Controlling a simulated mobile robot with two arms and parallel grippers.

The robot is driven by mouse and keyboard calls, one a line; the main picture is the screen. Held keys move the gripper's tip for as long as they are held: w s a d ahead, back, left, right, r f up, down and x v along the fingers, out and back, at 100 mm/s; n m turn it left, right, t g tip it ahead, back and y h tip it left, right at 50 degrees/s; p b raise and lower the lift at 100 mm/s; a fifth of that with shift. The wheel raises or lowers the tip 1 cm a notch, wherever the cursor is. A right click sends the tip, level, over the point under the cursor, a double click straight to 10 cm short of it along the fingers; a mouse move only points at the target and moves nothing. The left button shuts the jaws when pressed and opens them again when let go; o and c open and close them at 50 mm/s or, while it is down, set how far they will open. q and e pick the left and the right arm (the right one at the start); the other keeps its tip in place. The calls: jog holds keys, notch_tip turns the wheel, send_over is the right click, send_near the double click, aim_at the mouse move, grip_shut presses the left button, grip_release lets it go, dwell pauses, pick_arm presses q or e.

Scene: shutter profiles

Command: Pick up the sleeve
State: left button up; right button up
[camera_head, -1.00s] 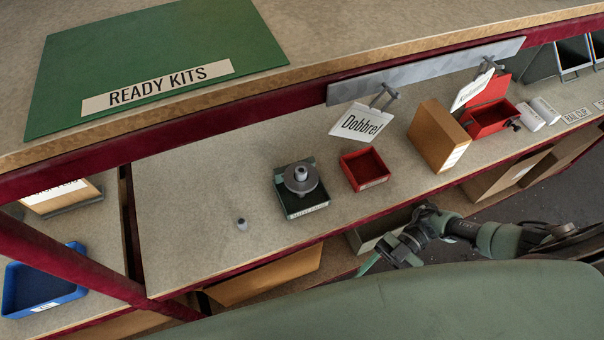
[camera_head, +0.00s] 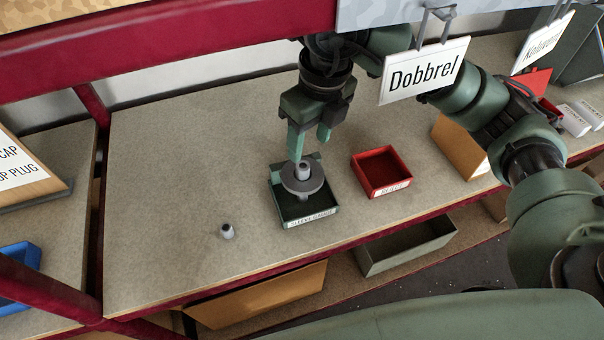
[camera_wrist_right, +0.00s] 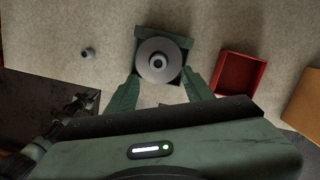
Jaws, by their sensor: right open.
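A small grey cylinder with a dark top, which looks like the sleeve (camera_head: 227,231), stands upright on the bench, left of a dark green tray (camera_head: 310,220). It also shows in the right wrist view (camera_wrist_right: 88,53). The tray, whose label seems to read "sleeve gauge", holds a grey round disc (camera_head: 301,188) with a short post in its middle. My right gripper (camera_head: 310,146) is open and empty, fingers pointing down. It appears above or just behind the tray. In the right wrist view its fingers (camera_wrist_right: 160,80) lie either side of the tray's near part. My left gripper is not in view.
A red bin (camera_head: 381,170) stands right of the tray, and a brown box (camera_head: 455,143) is farther right. A hanging sign (camera_head: 425,72) reads "Dobbrel" in front of my right arm. The bench is bare around the small cylinder and to its left.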

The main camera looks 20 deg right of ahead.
aim_at(303, 165)
jog(key=f, duration=0.2)
jog(key=f+p, duration=0.1)
jog(key=f, duration=0.3)
jog(key=shift+w+a+f+p, duration=0.1)
jog(key=shift+w+a+p, duration=0.25)
jog(key=shift+w, duration=0.05)
jog(key=shift+w+f, duration=0.1)
jog(key=shift+f, duration=0.5)
grip_shut()
